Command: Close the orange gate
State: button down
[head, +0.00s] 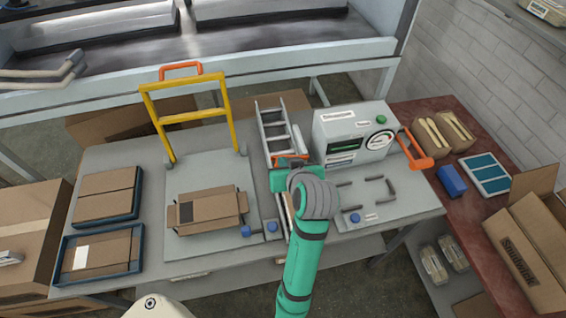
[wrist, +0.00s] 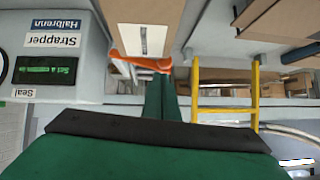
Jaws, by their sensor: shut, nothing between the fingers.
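An orange bar (head: 291,158), which looks like the gate, crosses the narrow roller lane (head: 276,128) in the middle of the table. The wrist view shows it as a curved orange piece (wrist: 132,64) just beyond my fingers. My gripper (wrist: 161,82) is shut and empty, its green fingers together close to the orange piece; I cannot tell whether they touch. In the head view my gripper (head: 282,176) is over the lane, on the near side of the bar. My wrist hides part of the lane and possibly part of the gate.
A yellow frame with an orange handle (head: 180,70) stands upright at left, behind a flat carton (head: 207,209). The strapper (head: 352,134) is right of the lane, with an orange lever (head: 416,150) at its right side. Blue trays (head: 137,192) hold cardboard at far left.

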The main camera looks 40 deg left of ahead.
jog(key=shift+s+a+f, duration=0.2)
jog(key=shift+f, duration=0.25)
jog(key=shift+w+a+f, duration=0.1)
jog(key=shift+f, duration=0.2)
jog(key=shift+a+f, duration=0.1)
jog(key=shift+f, duration=0.15)
jog(key=shift+s+r, duration=0.1)
jog(key=shift+s, duration=0.15)
